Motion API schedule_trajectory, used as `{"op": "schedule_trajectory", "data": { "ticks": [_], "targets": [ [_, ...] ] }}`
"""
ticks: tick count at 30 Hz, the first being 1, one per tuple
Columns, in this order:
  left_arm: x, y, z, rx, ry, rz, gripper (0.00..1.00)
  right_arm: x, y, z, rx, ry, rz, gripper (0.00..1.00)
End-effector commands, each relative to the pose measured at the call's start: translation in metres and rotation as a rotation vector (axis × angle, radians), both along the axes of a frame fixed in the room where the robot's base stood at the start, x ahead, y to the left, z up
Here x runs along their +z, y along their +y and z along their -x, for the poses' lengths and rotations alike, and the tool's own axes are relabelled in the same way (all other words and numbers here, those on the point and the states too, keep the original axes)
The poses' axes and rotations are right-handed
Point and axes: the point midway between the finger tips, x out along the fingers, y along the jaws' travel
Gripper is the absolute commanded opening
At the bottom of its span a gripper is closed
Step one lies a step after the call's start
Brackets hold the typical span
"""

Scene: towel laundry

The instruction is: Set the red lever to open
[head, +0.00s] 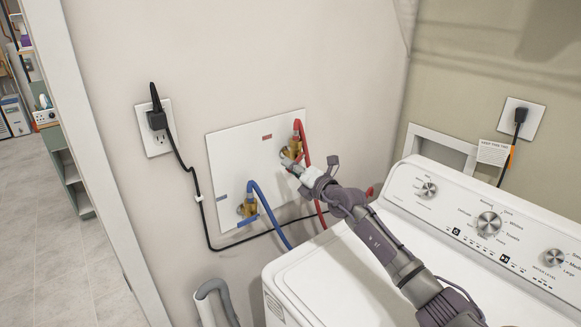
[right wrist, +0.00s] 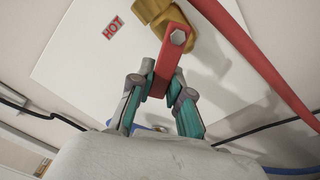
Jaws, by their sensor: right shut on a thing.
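The red lever (right wrist: 168,68) is a flat bar bolted to the brass hot valve (right wrist: 160,14), below and right of the HOT label (right wrist: 114,24). In the right wrist view it slants down and slightly left from its bolt. My right gripper (right wrist: 161,90) is shut on its free end, one finger on each side. In the head view the right gripper (head: 290,165) is at the upper brass valve (head: 297,145) on the white wall plate (head: 232,150) and hides the lever. My left gripper is not in view.
A red hose (head: 303,145) leaves the upper valve. A blue hose (head: 268,208) leaves the lower valve (head: 247,207). A black cord (head: 180,160) runs from the outlet (head: 153,135) past the plate. The white washer (head: 330,280) stands below my right arm.

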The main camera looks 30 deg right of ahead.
Motion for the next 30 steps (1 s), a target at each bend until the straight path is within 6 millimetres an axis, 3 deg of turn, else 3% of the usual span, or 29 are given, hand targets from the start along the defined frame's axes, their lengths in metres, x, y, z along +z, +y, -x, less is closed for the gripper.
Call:
{"op": "schedule_trajectory", "data": {
  "ticks": [18,30],
  "targets": [
    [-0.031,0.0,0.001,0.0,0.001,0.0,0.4,-0.017,-0.021,-0.002,-0.003,-0.048,0.588,0.0],
    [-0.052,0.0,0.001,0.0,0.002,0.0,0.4,-0.019,-0.034,-0.003,-0.006,-0.074,0.886,0.0]
  ]
}}
